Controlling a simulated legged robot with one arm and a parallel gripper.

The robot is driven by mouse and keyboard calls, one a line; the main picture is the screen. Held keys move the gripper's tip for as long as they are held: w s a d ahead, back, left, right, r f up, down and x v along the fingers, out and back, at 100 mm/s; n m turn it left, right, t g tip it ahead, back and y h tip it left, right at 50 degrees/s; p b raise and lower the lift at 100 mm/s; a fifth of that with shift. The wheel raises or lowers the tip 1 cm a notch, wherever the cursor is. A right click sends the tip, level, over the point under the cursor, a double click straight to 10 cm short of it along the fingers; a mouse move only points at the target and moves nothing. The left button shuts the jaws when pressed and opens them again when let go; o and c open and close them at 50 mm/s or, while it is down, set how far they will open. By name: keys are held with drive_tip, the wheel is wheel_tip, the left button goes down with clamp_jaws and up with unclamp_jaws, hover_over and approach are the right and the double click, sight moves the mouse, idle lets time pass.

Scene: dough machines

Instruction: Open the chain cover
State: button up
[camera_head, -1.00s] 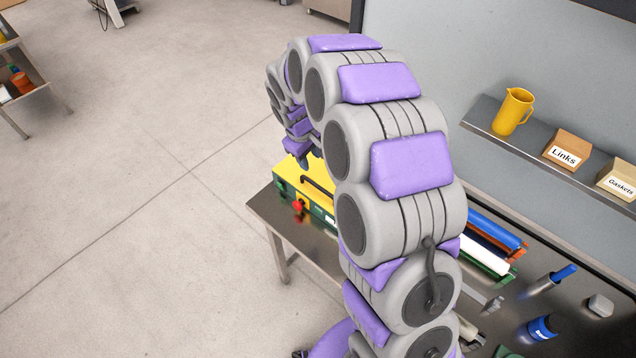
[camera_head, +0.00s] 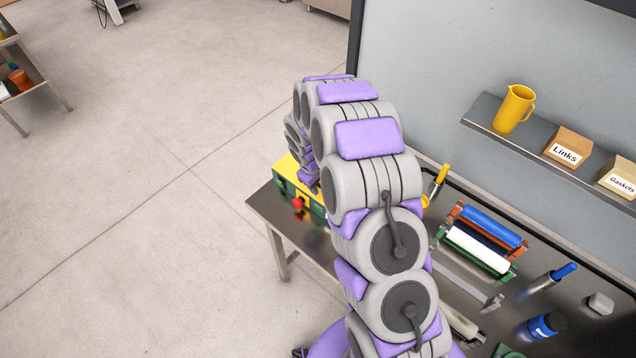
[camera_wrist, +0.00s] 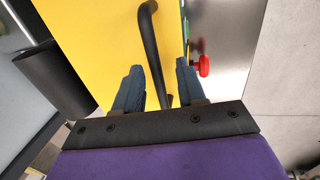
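The yellow chain cover (camera_head: 288,168) is on the green machine at the left end of the steel table, partly hidden behind my arm. In the wrist view the yellow cover (camera_wrist: 95,45) fills the upper middle, with a black bar handle (camera_wrist: 150,40) on it. My gripper (camera_wrist: 158,66) is open, its two dark fingers apart. The handle runs between the fingers in that view; I cannot tell whether it lies within their depth. No contact shows. In the head view my gripper is hidden behind the arm.
A red knob (camera_wrist: 203,65) sits just right of the right finger. The steel table (camera_head: 268,212) carries rollers (camera_head: 480,240) and tools to the right. A wall shelf (camera_head: 490,126) holds a yellow jug (camera_head: 514,108) and boxes.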

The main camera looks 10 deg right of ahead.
drive_tip(key=shift+d+f, duration=0.2)
drive_tip(key=shift+d, duration=0.35)
drive_tip(key=shift+a, duration=0.35)
drive_tip(key=c, duration=0.6)
drive_tip(key=shift+d, duration=0.15)
clamp_jaws()
